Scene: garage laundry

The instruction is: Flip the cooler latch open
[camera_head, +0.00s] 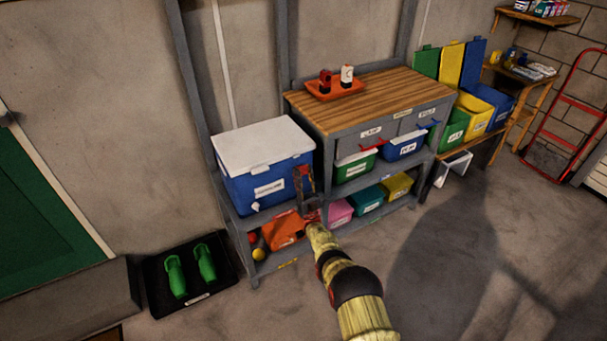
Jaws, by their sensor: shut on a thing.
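The cooler (238,190) is blue with a white lid (262,143) and stands on the left part of the grey shelf unit. The lid is down. A small pale piece, which looks like the latch (260,169), sits at the middle of the lid's front edge, above a white label. My gripper (303,170) is in front of the cooler's right front part, to the right of that piece in the picture. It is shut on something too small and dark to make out. It hides part of the cooler's front, and I cannot tell whether it touches the cooler.
The bench's wooden top (385,92) to the right holds an orange tray (349,93) with two small items. Labelled bins fill the shelves below, including an orange bin (283,231). A black mat (160,300) with green shoes lies at lower left. Floor is clear at front right.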

